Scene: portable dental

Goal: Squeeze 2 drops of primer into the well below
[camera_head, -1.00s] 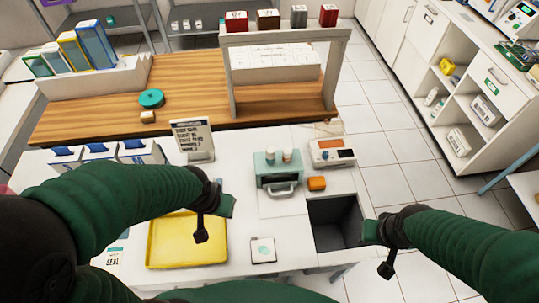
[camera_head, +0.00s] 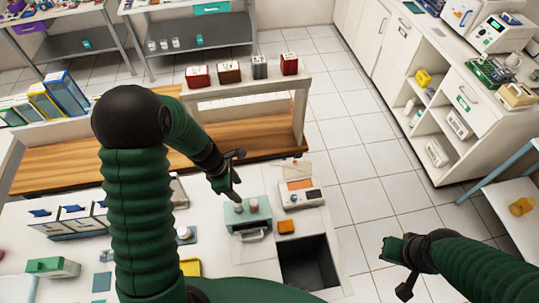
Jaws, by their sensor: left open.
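Two small pale bottles with light tops stand upright in a teal holder (camera_head: 246,222): the left bottle (camera_head: 238,208) and the right bottle (camera_head: 252,204). I cannot read which one holds primer. My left gripper (camera_head: 232,194) is open and points down just above and behind the left bottle; I cannot tell whether it touches it. No well can be made out; the table's front part is hidden by my own body. My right gripper (camera_head: 390,250) hangs over the floor at the right, away from the table, and its jaws are too small to judge.
An orange block (camera_head: 286,227) lies right of the holder, and a white device (camera_head: 300,194) stands behind it. A dark open bin (camera_head: 308,262) is sunk in the table's front right. A wooden-floored shelf stands behind.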

